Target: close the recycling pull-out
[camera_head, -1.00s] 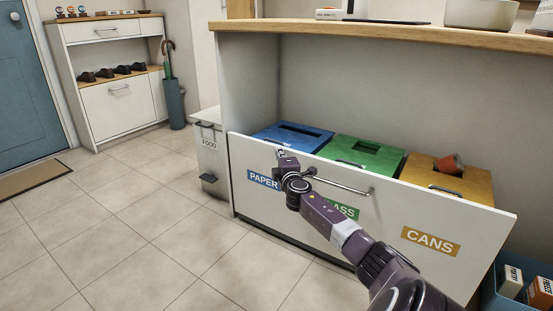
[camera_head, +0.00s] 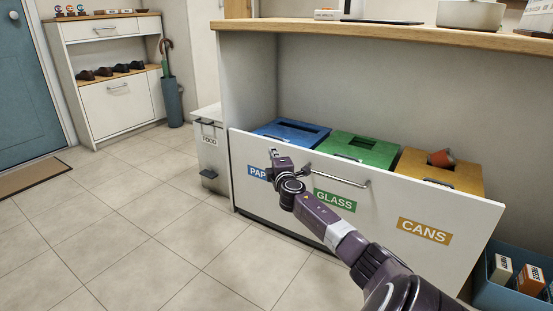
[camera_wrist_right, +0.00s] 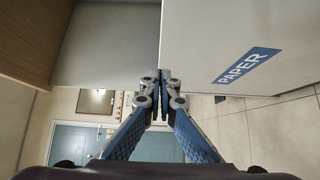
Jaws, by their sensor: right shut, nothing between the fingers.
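The recycling pull-out has a white front (camera_head: 375,215) and stands out from the cabinet under the wooden counter. Its front carries PAPER, GLASS and CANS labels and a metal bar handle (camera_head: 340,175). Behind the front sit a blue bin (camera_head: 290,132), a green bin (camera_head: 358,150) and a yellow bin (camera_head: 438,172). My right gripper (camera_head: 275,153) is shut and empty, in front of the PAPER end near the front's top edge. In the right wrist view its fingertips (camera_wrist_right: 160,76) are beside the white front (camera_wrist_right: 205,50); I cannot tell whether they touch. The left gripper is out of view.
A reddish can (camera_head: 441,158) lies on the yellow bin. A white FOOD bin (camera_head: 211,145) stands left of the pull-out. A blue crate with boxes (camera_head: 500,294) is at the lower right. The tiled floor in front is clear.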

